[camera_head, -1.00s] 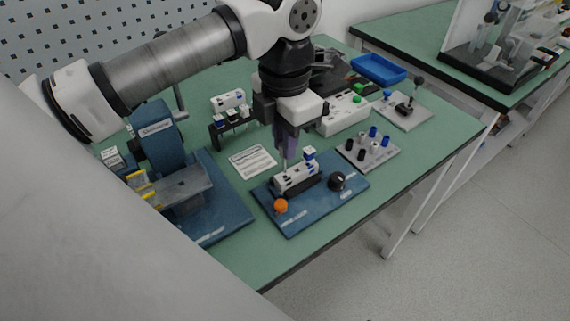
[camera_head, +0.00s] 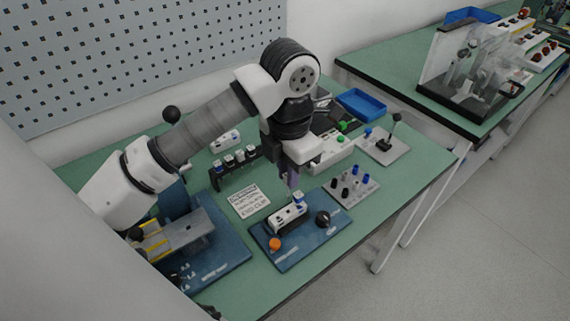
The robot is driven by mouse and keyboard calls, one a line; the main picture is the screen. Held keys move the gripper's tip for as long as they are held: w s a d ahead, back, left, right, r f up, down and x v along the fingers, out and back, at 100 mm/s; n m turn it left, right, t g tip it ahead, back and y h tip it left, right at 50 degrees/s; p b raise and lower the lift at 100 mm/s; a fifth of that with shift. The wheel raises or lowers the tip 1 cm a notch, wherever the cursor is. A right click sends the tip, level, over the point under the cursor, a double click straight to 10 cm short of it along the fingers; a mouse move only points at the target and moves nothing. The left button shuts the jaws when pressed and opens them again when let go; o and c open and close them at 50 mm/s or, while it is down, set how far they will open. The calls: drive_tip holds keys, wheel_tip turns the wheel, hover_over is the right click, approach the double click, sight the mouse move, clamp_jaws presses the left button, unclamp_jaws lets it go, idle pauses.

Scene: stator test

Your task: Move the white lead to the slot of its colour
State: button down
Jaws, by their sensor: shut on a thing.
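My gripper (camera_head: 291,177) is above the back of the blue board (camera_head: 276,262), its fingers close together on something small. The held thing is mostly hidden and too small to make out; I cannot tell that it is the white lead. Below the fingers, the board carries a white block (camera_head: 287,219) with a blue-topped piece (camera_head: 298,199) at its right end. The slots on the block are too small to tell apart. I cannot tell whether the held thing touches the block.
An orange ball (camera_head: 275,244) and a black knob (camera_head: 322,218) flank the block. A black rack (camera_head: 235,167) with several pieces and a printed card (camera_head: 248,202) are left. A grey plate (camera_head: 341,198) with several posts is right. A blue tray (camera_head: 362,104) is behind.

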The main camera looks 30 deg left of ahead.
sight(288, 197)
drive_tip(key=shift+f+b, duration=0.55)
drive_tip(key=shift+f, duration=1.35)
drive_tip(key=shift+f+b, duration=0.8)
drive_tip(key=shift+b, duration=1.35)
drive_tip(key=shift+f, duration=0.1)
drive_tip(key=shift+f+b, duration=0.5)
drive_tip(key=shift+b, duration=0.45)
drive_tip(key=shift+f, duration=0.15)
drive_tip(key=shift+f+b, duration=0.45)
drive_tip(key=shift+b, duration=0.35)
